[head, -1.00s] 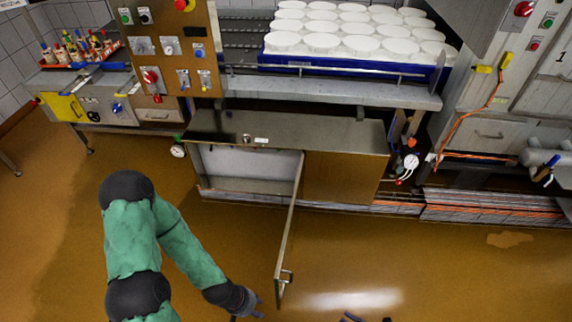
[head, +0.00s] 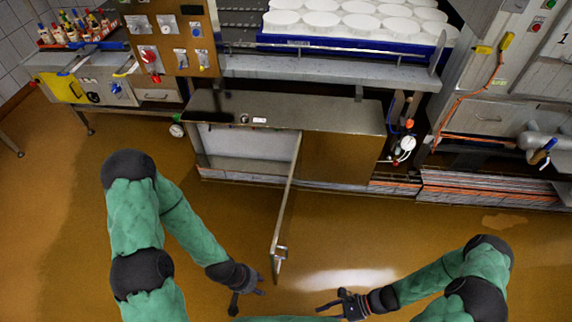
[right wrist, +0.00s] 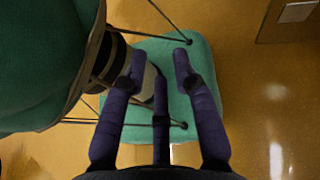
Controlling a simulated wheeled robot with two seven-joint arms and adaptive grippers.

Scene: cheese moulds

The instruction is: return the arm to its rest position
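My left arm, in a green sleeve, comes down the left of the head view. Its dark gripper (head: 248,298) hangs over the brown floor, left of the open cabinet door (head: 287,205), with its fingers apart and nothing between them. My right gripper (head: 327,301) is at the bottom of the head view, right of the door's lower end, with fingers spread and empty. In the right wrist view its purple fingers (right wrist: 159,62) are apart. Green-sleeved parts of my own body show behind them.
The low steel cabinet (head: 245,142) stands open on its left side, and its door juts toward me between my grippers. Above it is a blue tray (head: 350,47) of white moulds. A bench with bottles (head: 75,25) is at left. The floor (head: 400,235) at right is clear.

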